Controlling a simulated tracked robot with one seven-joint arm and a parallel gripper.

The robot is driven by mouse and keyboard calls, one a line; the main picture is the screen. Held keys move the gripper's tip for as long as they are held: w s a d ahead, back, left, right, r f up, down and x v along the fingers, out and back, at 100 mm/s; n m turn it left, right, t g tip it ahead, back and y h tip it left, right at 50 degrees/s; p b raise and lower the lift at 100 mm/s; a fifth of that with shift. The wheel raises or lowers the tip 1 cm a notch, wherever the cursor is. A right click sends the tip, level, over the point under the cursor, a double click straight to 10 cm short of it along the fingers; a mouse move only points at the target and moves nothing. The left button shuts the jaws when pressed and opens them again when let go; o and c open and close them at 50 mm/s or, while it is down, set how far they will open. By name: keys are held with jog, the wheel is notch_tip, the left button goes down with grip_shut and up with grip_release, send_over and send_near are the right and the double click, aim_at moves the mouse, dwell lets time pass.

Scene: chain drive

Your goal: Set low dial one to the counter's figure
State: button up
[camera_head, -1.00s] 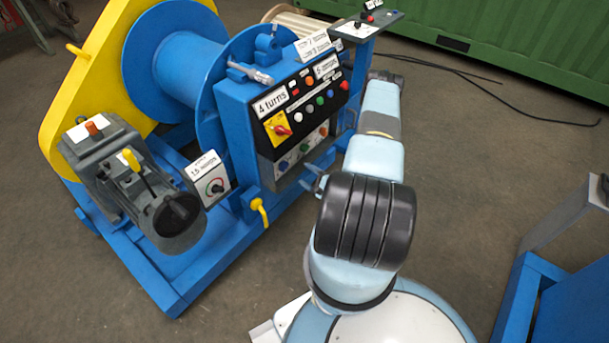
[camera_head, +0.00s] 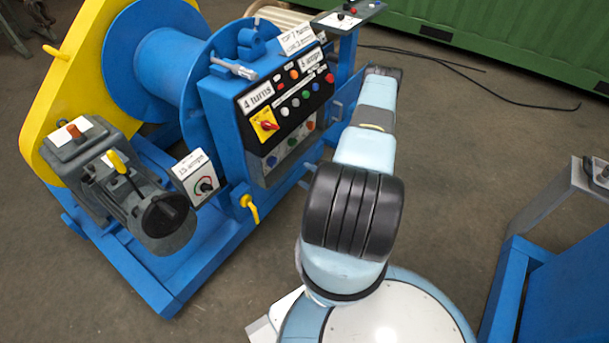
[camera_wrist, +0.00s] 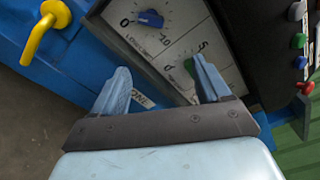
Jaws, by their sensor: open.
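The blue control cabinet (camera_head: 225,110) carries a low light-grey strip of dials below its black panel. In the head view a blue dial (camera_head: 272,160), a green dial (camera_head: 292,141) and an orange dial (camera_head: 311,125) sit on it. A sign reading "4 turns" (camera_head: 258,97) stands above. In the wrist view my gripper (camera_wrist: 160,72) is open and empty over the strip. The blue dial (camera_wrist: 150,18) lies beyond the fingertips, between marks 0 and 10. The green dial (camera_wrist: 190,66) is partly hidden by the right finger.
A yellow hooked handle (camera_wrist: 38,38) is left of the strip. The black panel (camera_head: 285,95) above has a red knob on yellow and several buttons. A motor (camera_head: 150,205) and a "15 amps" box (camera_head: 196,180) stand at left.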

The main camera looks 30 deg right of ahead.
jog(key=shift+v, duration=1)
jog(key=shift+s+d, duration=0.1)
jog(key=v, duration=1.3)
jog(key=shift+s, duration=0.3)
jog(key=shift+d, duration=0.1)
jog(key=m, duration=0.4)
send_near(275, 163)
jog(key=shift+y, duration=0.4)
jog(key=x, duration=0.8)
jog(key=shift+w+d+f, duration=0.15)
jog(key=shift+w+f, duration=0.05)
jog(key=shift+w, duration=0.2)
jog(key=shift+c, duration=0.3)
jog(key=c, duration=1)
